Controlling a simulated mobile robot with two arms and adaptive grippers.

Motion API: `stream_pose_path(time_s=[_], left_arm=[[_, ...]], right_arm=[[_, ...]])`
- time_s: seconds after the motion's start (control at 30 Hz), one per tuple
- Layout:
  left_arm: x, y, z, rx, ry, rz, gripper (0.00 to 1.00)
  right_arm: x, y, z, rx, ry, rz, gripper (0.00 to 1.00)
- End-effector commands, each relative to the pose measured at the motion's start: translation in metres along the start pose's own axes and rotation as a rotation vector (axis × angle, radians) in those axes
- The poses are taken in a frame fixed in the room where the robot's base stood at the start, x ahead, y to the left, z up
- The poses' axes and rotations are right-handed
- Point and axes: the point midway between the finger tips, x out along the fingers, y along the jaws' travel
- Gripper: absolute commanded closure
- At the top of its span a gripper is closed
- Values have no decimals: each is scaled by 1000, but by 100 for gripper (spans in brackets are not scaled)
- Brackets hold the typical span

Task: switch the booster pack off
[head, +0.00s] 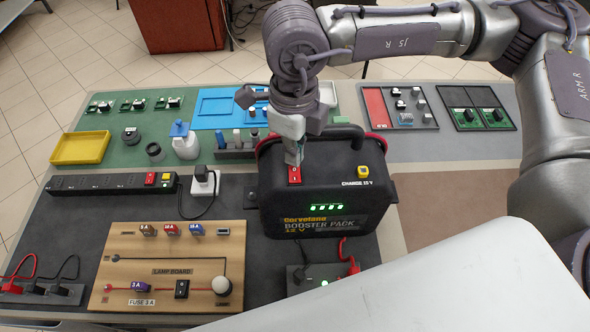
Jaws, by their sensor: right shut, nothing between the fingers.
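The booster pack (326,190) is a black case with a carrying handle, standing on the dark mat at the middle of the table. On its face are a red rocker switch (294,175) marked with white, a yellow button (363,171) and a row of lit green lights (326,207). My right gripper (293,160) points down with its fingers shut and empty, right at the upper end of the red switch. I cannot tell whether the tips touch the switch. My left gripper is not in view.
A wooden lamp board (172,268) lies left of the pack, with a power strip (112,184) behind it. A plugged-in adapter (204,182) sits close to the pack's left side. Red and black leads run in front of the pack.

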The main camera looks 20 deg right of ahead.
Motion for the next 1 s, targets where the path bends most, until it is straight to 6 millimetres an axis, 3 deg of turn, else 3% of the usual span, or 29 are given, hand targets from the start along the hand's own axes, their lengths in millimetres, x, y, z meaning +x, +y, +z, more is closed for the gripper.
stream_pose_path(time_s=[1.0], left_arm=[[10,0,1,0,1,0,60]], right_arm=[[8,0,0,0,0,0,100]])
